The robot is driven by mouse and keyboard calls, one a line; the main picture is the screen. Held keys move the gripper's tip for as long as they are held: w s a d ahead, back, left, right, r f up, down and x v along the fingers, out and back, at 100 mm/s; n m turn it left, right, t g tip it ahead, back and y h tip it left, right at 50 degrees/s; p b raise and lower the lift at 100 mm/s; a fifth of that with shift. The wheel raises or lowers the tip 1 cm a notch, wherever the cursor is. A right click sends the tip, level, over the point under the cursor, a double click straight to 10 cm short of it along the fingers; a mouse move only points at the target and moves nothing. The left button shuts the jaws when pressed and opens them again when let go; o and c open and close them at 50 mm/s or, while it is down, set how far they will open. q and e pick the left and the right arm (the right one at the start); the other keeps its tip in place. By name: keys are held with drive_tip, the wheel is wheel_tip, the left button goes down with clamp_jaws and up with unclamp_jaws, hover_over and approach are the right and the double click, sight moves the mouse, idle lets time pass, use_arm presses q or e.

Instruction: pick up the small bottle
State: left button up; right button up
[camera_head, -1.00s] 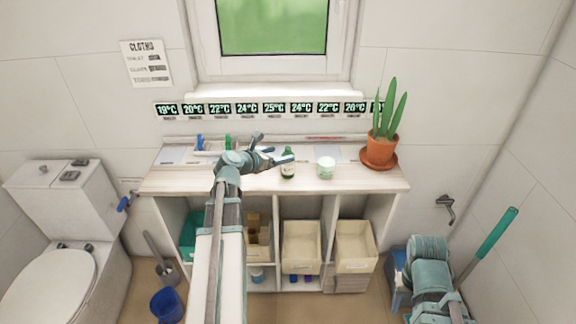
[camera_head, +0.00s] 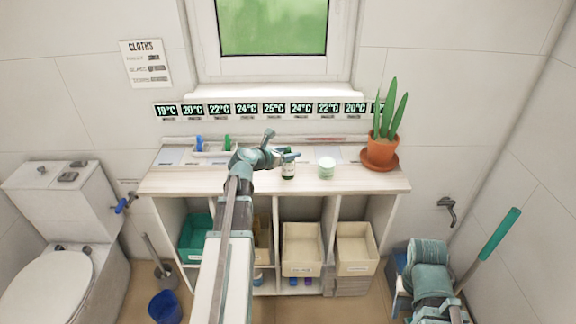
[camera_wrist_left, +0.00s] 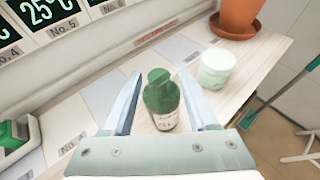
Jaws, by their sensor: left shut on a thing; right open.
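The small bottle (camera_head: 289,171) is dark green with a white label and stands upright on the cabinet top. In the left wrist view the bottle (camera_wrist_left: 161,103) is between the two fingers of my left gripper (camera_wrist_left: 160,90). In the head view my left gripper (camera_head: 283,147) is at the bottle's upper part and is shut on it. I see no clear gap between the bottle's base and the cabinet top. My right gripper (camera_head: 430,252) is low at the right, away from the cabinet; its fingers are mostly hidden.
A pale green jar (camera_head: 326,168) stands just right of the bottle. A potted plant (camera_head: 380,152) is at the cabinet's right end. A divided tray (camera_head: 213,153) with small items is at the left. Temperature displays (camera_head: 274,109) line the wall behind. A green-handled tool (camera_head: 499,234) leans at right.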

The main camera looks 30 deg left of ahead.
use_arm(q)
clamp_jaws()
drive_tip(key=shift+r, duration=0.15)
